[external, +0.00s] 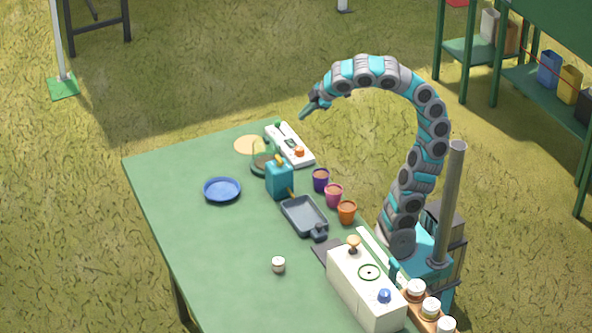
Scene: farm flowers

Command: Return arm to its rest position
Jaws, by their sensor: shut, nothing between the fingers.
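My arm rises from its base at the table's right edge and arches up and over to the left. My gripper (307,108) hangs at the far end of the arch, above the back right part of the green table (190,235). It is shut and holds nothing. It is apart from the things below it. A white panel (296,150) with a green and an orange knob lies on the table a little below the gripper in the picture.
A teal box (279,180), a grey tray (304,216) and several small pots (334,194) stand below the arch. A white box (366,290) stands in front. Grass surrounds the table.

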